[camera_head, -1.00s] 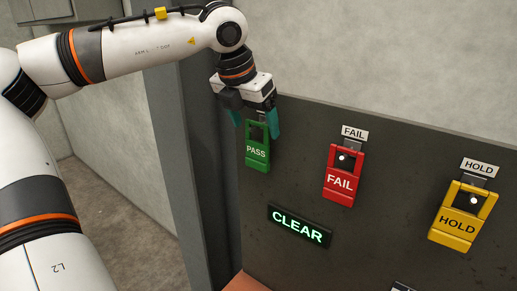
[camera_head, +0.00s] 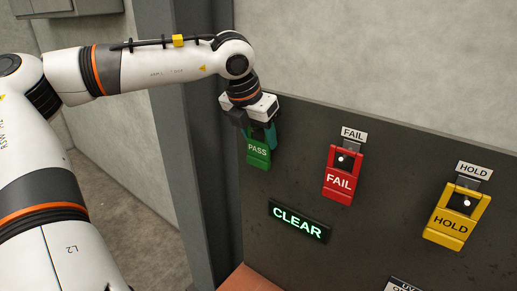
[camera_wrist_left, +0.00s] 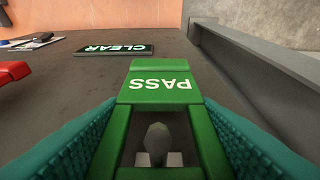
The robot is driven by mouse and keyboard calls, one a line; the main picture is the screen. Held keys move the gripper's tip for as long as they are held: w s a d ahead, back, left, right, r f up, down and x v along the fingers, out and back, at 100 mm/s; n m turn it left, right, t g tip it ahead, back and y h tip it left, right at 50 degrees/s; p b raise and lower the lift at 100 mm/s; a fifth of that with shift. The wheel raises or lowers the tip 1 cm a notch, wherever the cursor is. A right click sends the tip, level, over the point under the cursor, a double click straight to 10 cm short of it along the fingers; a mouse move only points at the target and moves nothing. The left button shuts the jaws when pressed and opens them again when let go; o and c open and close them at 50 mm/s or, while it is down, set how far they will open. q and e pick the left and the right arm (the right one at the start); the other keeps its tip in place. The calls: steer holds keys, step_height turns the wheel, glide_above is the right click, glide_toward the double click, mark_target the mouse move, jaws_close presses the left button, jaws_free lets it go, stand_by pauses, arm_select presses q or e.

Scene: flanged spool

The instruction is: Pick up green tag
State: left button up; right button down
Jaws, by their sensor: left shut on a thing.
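The green tag (camera_head: 257,152) reads PASS and hangs at the left end of the dark panel in the head view. It also fills the middle of the left wrist view (camera_wrist_left: 160,84), with a peg showing in its opening. My left gripper (camera_head: 262,133) is at the tag's upper part, shut on it. In the left wrist view its teal pads (camera_wrist_left: 160,145) lie along both sides of the tag's frame. The tag's top is hidden behind the gripper in the head view. My right gripper is in neither view.
A red FAIL tag (camera_head: 340,185) and a yellow HOLD tag (camera_head: 451,226) hang on pegs to the right. A lit CLEAR sign (camera_head: 298,221) is on the panel (camera_head: 370,235) below. A grey post (camera_head: 180,150) stands close left of the panel.

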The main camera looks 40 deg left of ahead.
arm_select(q)
steer(key=shift+r+b, duration=0.5)
steer(key=shift+b, duration=0.05)
steer(key=shift+s+r, duration=0.15)
steer(key=shift+s, duration=0.1)
steer(key=s+d+b, duration=0.2)
steer(key=s+b, duration=0.6)
steer(key=s, duration=0.9)
steer(key=shift+s, duration=0.2)
steer(key=shift+r, duration=0.1)
